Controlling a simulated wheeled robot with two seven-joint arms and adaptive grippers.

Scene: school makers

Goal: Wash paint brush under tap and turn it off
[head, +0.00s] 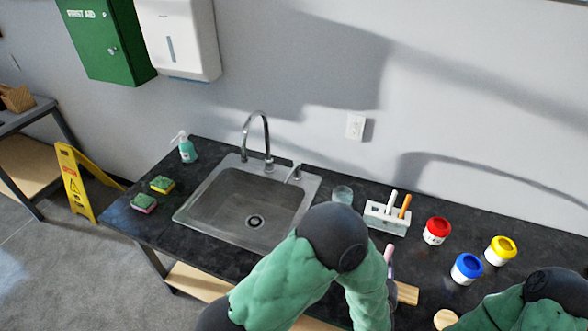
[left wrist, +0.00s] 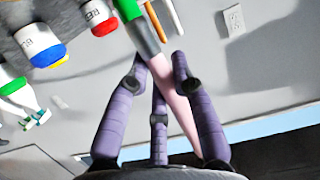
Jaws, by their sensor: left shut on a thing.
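The sink (head: 182,213) is set in the dark counter, and its curved tap (head: 257,135) stands at the back edge. I cannot make out whether water is running. My left gripper (left wrist: 160,70) is shut on the paint brush (left wrist: 172,92), which has a pink handle and a darker, green-ended part beyond the fingers. In the head view the pink brush handle (head: 388,253) shows beside my left gripper (head: 391,270), right of the sink and in front of the white holder; my forearm hides much of the gripper. My right gripper is not in view.
A white holder (head: 378,219) with brushes and a clear cup (head: 343,193) stand right of the sink. Red (head: 437,231), blue (head: 467,268) and yellow (head: 500,250) paint pots are further right. Sponges (head: 162,184) and a soap bottle (head: 187,150) stand left.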

